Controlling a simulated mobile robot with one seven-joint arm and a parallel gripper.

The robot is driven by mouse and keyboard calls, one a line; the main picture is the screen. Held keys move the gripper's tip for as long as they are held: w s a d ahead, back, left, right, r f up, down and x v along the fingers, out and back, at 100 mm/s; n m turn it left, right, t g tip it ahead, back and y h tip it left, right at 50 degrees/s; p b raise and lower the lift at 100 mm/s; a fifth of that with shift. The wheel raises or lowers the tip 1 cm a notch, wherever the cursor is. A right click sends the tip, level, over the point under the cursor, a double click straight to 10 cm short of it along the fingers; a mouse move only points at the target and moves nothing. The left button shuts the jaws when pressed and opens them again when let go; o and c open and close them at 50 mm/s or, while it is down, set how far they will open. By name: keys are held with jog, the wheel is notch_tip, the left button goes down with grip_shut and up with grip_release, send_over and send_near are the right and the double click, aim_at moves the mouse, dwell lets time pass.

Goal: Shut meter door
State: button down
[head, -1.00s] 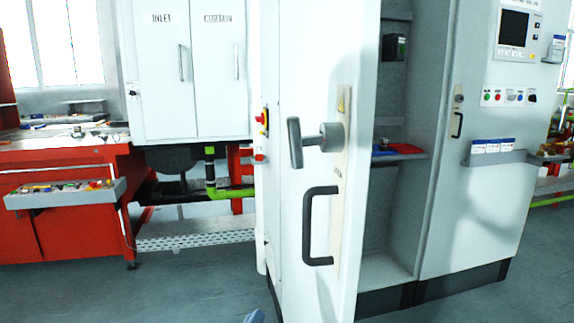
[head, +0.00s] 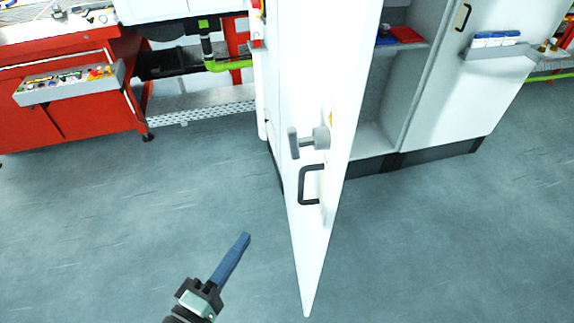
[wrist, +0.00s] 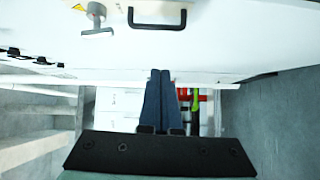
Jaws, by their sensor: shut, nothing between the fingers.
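The meter door (head: 312,233) is white and stands swung open from its grey cabinet, nearly edge-on in the head view. It carries a grey knob handle (head: 309,141) and a dark bar handle (head: 312,186) below it. My gripper (head: 244,240) has blue fingers, shut and empty, and is in front and left of the door's lower part, with a gap in the picture. In the wrist view the door (wrist: 230,50) spans the top, with the bar handle (wrist: 157,25) and knob (wrist: 96,20) beyond my shut fingertips (wrist: 160,72). Whether they touch the door cannot be told.
The open cabinet (head: 400,100) has a shelf with a red tray (head: 406,34) right of the door. A sloped bin ledge (head: 495,50) sticks out further right. A red workbench (head: 60,125) stands at the left. The grey floor (head: 150,220) is clear between.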

jog(key=s+d+p+x, duration=0.1)
jog(key=p+x, duration=0.4)
jog(key=x, duration=0.7)
jog(key=shift+d+r, duration=0.45)
jog(key=shift+d, duration=0.4)
jog(key=shift+w, duration=0.1)
jog(key=shift+d, duration=0.1)
